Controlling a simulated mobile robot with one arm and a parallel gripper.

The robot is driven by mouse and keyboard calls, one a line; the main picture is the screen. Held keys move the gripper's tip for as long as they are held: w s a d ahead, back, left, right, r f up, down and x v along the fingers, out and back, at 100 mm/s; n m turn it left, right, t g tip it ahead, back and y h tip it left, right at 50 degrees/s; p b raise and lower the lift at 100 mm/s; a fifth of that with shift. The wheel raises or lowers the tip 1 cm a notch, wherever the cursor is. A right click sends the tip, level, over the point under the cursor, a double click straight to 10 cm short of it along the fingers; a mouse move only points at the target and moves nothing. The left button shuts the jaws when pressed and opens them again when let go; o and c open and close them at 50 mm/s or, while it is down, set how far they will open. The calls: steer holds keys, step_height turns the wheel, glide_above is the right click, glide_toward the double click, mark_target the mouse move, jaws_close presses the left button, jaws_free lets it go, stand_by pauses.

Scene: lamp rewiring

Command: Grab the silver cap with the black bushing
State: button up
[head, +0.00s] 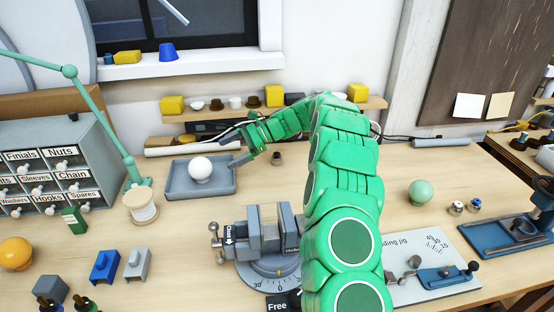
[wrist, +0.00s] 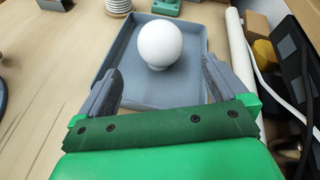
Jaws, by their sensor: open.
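Two small silver caps stand on the bench at the right in the head view. The left cap (head: 456,208) seems to have a dark top, and the right cap (head: 475,204) shows blue. They are too small to tell for certain which has the black bushing. My gripper (head: 239,160) is far to their left, at the right edge of the grey tray. In the wrist view my gripper (wrist: 162,88) is open and empty, its fingers apart over the near part of the tray. Neither silver cap shows in the wrist view.
A white ball (wrist: 160,43) sits in the grey tray (wrist: 195,92) ahead of the fingers. A vise (head: 268,235), a green ball (head: 421,191), a jig board (head: 430,245) and a blue fixture (head: 500,236) stand on the bench. A small dark piece (head: 277,158) stands right of the tray.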

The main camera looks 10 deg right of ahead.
mark_target(281, 158)
steer(key=shift+c, duration=0.3)
steer(key=c, duration=0.4)
steer(key=shift+c, duration=0.2)
